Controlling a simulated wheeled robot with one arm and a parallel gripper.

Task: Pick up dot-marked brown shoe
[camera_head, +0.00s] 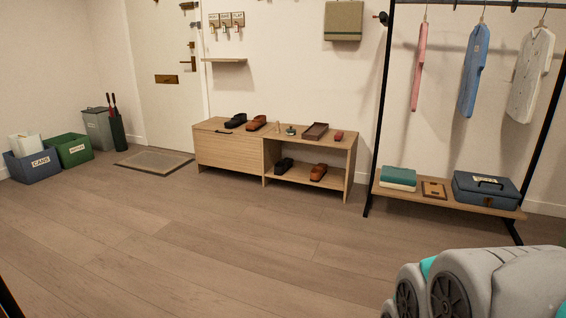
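Two brown shoes show on the wooden bench. One brown shoe (257,123) sits on the bench top, to the right of a black shoe (236,120). The other brown shoe (318,172) sits on the open lower shelf, to the right of another black shoe (284,165). Both are too small for me to tell which one bears a dot mark. Part of my arm shows large at the bottom right, far from the bench. My gripper's fingers are not in view.
The wooden bench (228,150) also holds a brown tray (315,131) and small items on top. A clothes rack (381,110) with a loaded low shelf stands to the right. Bins and a doormat (154,162) are at left. The wooden floor before the bench is clear.

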